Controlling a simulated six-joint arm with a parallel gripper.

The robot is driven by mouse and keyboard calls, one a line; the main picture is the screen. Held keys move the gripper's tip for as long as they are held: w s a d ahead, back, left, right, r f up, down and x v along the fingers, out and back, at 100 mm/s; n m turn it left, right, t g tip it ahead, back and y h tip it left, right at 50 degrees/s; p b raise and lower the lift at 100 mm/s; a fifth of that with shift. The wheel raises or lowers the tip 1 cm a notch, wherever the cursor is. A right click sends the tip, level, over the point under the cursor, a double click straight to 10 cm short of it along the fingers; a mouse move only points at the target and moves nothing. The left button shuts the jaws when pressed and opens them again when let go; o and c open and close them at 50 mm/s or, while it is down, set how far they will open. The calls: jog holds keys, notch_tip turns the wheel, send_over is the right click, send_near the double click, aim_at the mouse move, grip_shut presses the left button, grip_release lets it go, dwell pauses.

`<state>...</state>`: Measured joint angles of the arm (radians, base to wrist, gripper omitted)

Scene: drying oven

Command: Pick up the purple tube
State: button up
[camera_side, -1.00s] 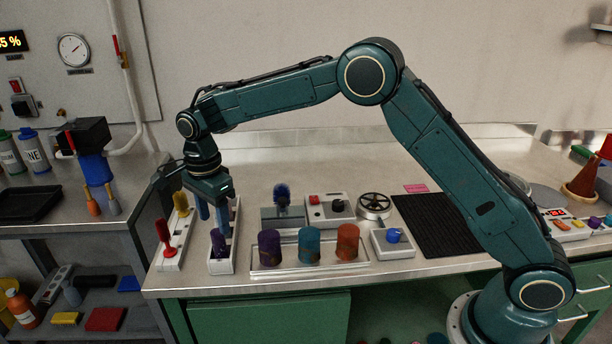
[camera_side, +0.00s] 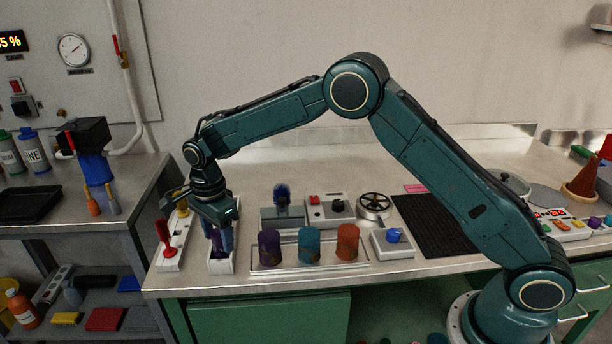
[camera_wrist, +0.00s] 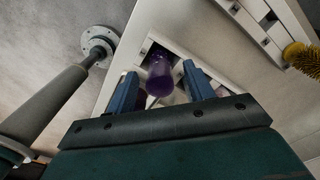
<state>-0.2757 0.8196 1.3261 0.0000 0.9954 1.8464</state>
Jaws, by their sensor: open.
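The purple tube (camera_wrist: 160,76) stands in a white rack (camera_wrist: 187,58) in the wrist view, between my two blue fingers. In the side view, the tube (camera_side: 215,241) is mostly hidden behind the fingers, above the white rack (camera_side: 221,266). My gripper (camera_side: 218,246) points down over this rack with its fingers lowered to either side of the tube. In the wrist view, my gripper (camera_wrist: 161,88) is open, with a gap showing beside the tube. I cannot tell whether either finger touches it.
Another rack holding a red-handled item (camera_side: 165,238) and a yellow brush (camera_wrist: 302,60) stands close to the left. To the right, a tray (camera_side: 310,268) holds purple, teal and orange cylinders. A blue-knobbed box (camera_side: 394,241) is further right.

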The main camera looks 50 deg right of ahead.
dwell(0.3)
jog(key=c, duration=1.1)
jog(key=shift+r, duration=0.15)
notch_tip(320, 180, up, 20)
jog(key=shift+f, duration=0.15)
jog(key=shift+d, duration=0.1)
dwell(0.4)
